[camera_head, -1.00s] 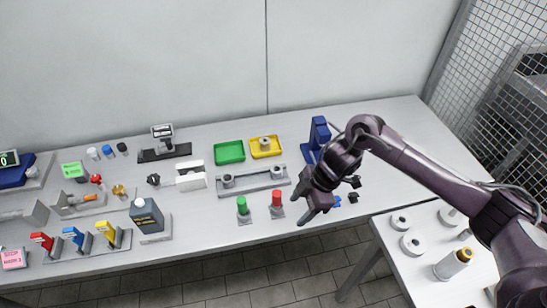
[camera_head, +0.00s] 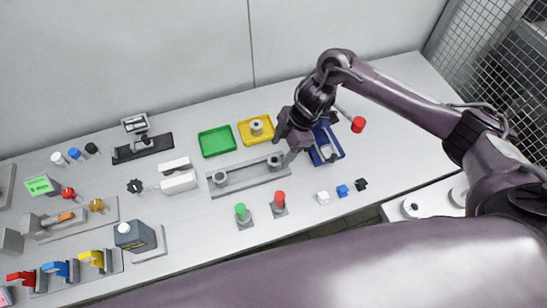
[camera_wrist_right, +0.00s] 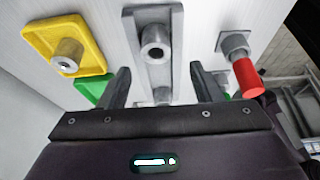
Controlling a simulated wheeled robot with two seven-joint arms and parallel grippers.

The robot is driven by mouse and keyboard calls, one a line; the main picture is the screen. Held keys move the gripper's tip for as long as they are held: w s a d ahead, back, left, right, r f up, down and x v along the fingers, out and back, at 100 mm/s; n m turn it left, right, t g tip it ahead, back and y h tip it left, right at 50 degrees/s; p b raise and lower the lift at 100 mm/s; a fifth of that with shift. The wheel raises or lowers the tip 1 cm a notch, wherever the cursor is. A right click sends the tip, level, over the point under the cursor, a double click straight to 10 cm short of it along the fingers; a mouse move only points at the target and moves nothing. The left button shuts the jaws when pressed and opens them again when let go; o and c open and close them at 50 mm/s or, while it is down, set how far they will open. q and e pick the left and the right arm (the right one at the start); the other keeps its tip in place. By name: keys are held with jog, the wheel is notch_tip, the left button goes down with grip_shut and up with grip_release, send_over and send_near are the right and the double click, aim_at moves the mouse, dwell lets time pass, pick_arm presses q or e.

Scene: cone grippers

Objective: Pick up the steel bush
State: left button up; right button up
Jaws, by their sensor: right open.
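A grey steel cylinder with a hole in its top, which looks like a steel bush (camera_head: 256,127), stands in the yellow tray (camera_head: 244,137). It also shows at the upper left of the right wrist view (camera_wrist_right: 68,56). A grey fixture (camera_head: 246,180) has two round hollow posts; I cannot tell whether either is a separate bush. My right gripper (camera_head: 288,146) is open and empty, above the fixture's right end and right of the yellow tray. In the wrist view its fingers (camera_wrist_right: 162,87) straddle the fixture in the picture. My left gripper is not in view.
A green tray (camera_head: 216,142) is left of the yellow one. A blue press-like device (camera_head: 326,150) with a red knob (camera_head: 358,125) is close by the right gripper. Green (camera_head: 242,213) and red (camera_head: 279,199) posts stand in front of the fixture.

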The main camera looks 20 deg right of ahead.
aim_at(276, 156)
jog(key=p+x, duration=0.1)
jog(key=x, duration=0.2)
jog(key=shift+w+d+f+p, duration=0.1)
jog(key=shift+w+f+p, duration=0.15)
jog(key=shift+f+p, duration=0.15)
jog(key=shift+x, duration=0.85)
jog(key=c, duration=1.1)
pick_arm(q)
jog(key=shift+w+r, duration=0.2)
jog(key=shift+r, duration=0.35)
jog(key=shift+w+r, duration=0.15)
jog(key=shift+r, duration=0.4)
pick_arm(e)
jog(key=shift+w+r, duration=0.1)
